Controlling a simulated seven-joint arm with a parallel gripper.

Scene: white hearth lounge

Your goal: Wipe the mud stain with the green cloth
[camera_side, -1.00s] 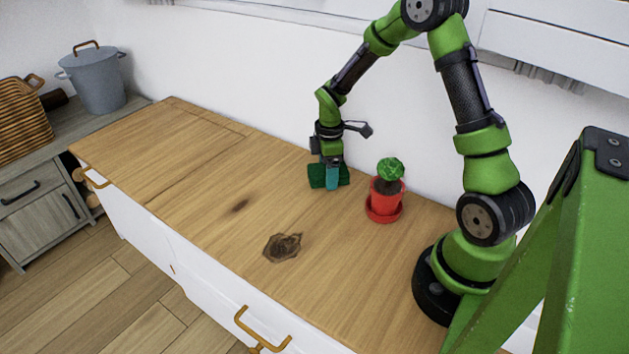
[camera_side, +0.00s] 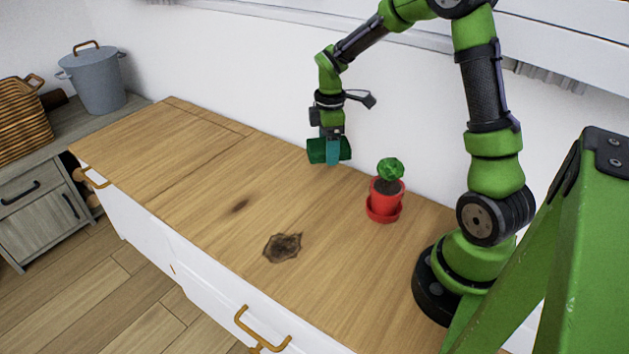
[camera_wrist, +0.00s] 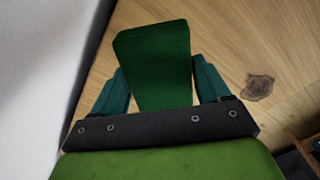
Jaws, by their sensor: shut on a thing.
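The green cloth (camera_side: 317,150) is a dark green block-like pad held in my gripper (camera_side: 332,156). My gripper is shut on it and holds it above the back of the wooden counter, clear of the surface. In the wrist view the cloth (camera_wrist: 152,55) sits between the two teal fingers. The mud stain (camera_side: 283,247) is a dark brown, irregular patch near the counter's front edge, in front of my gripper and uncovered. A dark mark that looks like this stain (camera_wrist: 258,88) shows at the right in the wrist view.
A red pot with a green plant (camera_side: 387,190) stands on a red saucer, right of my gripper. A smaller dark spot (camera_side: 239,206) lies on the counter (camera_side: 180,165), left of the stain. The counter's left part is clear. The white wall is close behind.

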